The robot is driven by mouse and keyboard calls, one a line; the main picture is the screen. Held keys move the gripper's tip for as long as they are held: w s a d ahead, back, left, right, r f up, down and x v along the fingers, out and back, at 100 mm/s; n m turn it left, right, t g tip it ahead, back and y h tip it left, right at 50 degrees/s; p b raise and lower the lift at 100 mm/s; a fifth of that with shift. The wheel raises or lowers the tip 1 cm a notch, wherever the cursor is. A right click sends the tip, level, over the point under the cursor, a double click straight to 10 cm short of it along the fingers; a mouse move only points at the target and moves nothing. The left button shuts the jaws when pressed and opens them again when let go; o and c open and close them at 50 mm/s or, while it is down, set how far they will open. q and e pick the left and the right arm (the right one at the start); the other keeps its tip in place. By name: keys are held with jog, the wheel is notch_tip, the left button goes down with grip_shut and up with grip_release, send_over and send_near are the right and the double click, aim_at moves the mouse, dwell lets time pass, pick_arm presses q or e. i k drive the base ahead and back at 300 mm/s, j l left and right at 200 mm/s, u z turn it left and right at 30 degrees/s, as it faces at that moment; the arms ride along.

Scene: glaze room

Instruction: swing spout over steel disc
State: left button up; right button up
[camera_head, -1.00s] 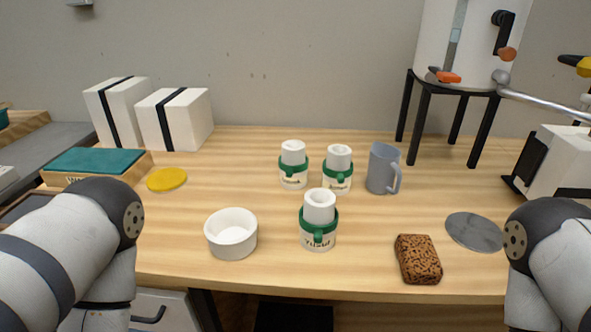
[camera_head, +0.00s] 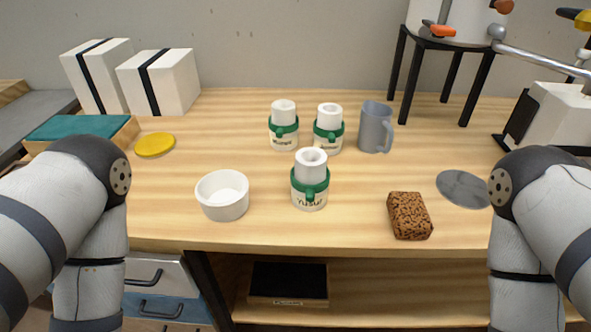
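The steel disc (camera_head: 464,188) lies flat on the right part of the wooden table, close to my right arm. A white tank (camera_head: 462,22) stands on a black stand at the back right. A grey metal tube (camera_head: 540,62), which looks like the spout, starts from a round joint (camera_head: 496,32) at the tank's base and reaches out to the right. Its right end runs toward the picture's edge, and the tube is not above the disc. Both my arms hang at the sides of the picture; neither gripper shows.
Three white cups with green bands (camera_head: 310,185), a grey mug (camera_head: 375,128), a white bowl (camera_head: 222,194), a brown speckled block (camera_head: 409,216) and a yellow disc (camera_head: 155,145) stand on the table (camera_head: 260,235). A white box-shaped device (camera_head: 560,115) is at right.

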aim_at(576, 71)
jog(key=k+l+z, duration=0.1)
jog(key=z, duration=0.4)
jog(key=l+z, duration=0.2)
jog(key=z, duration=0.3)
